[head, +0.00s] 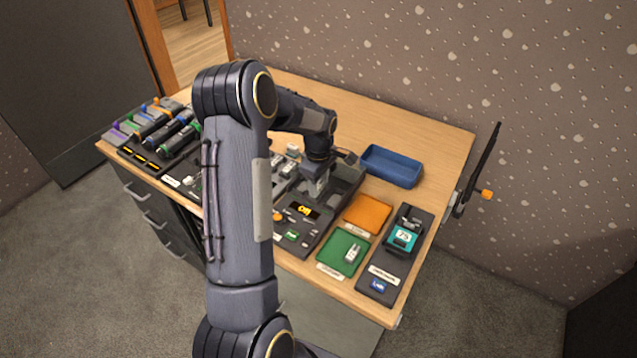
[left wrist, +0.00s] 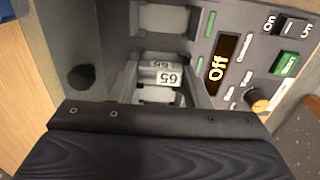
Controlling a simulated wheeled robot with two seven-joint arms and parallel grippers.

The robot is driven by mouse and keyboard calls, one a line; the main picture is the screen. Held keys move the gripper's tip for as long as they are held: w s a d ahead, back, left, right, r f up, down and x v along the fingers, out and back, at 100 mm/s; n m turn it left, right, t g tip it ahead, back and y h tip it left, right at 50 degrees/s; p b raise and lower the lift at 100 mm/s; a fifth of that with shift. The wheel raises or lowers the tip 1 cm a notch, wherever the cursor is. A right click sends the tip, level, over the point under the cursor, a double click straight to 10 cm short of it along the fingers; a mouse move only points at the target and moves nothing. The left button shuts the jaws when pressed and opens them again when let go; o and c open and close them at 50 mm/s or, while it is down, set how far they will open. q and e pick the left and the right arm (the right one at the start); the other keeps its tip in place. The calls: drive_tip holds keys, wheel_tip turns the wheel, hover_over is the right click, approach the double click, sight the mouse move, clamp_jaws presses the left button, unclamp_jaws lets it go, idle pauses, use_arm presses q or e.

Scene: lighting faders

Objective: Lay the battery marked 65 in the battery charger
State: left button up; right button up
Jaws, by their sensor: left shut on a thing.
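The battery marked 65 (left wrist: 166,77) is a pale block with its number facing the camera in the left wrist view. My left gripper (left wrist: 162,88) is shut on it, one finger at each side. In the head view the gripper (head: 317,184) is low over the battery charger (head: 346,180), a dark unit with an orange "Off" display. In the left wrist view the charger (left wrist: 232,35) has a pale bay beyond the battery and green strips beside the bays. The battery is at a bay; whether it touches the bay floor is hidden. My right gripper is not in view.
A blue bin (head: 391,167) stands behind the charger. To its right are an orange tray (head: 368,213), a green tray (head: 335,249) with a pale block (head: 352,252), and a teal device (head: 403,238) on a dark base. Several faders (head: 160,125) stand at the left.

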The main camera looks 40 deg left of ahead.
use_arm(q)
drive_tip(key=shift+s+d+f, duration=0.15)
drive_tip(key=shift+s+f, duration=0.05)
drive_tip(key=shift+f, duration=0.25)
drive_tip(key=shift+s+d+f, duration=0.1)
drive_tip(key=shift+s+f, duration=0.05)
drive_tip(key=shift+f, duration=0.3)
drive_tip(key=o, duration=1)
drive_tip(key=shift+f, duration=0.1)
drive_tip(key=shift+o, duration=0.2)
drive_tip(key=shift+s+a, duration=0.1)
drive_tip(key=c, duration=0.4)
drive_tip(key=shift+w+a+r+p, duration=0.1)
drive_tip(key=shift+w+r+p, duration=0.05)
drive_tip(key=shift+r+p, duration=0.4)
drive_tip(key=shift+w+a+r+p, duration=0.15)
drive_tip(key=shift+r+p, duration=0.15)
drive_tip(key=shift+r, duration=0.35)
drive_tip(key=shift+w+d+r+p, duration=0.15)
drive_tip(key=shift+r+p, duration=1)
drive_tip(key=shift+r, duration=0.85)
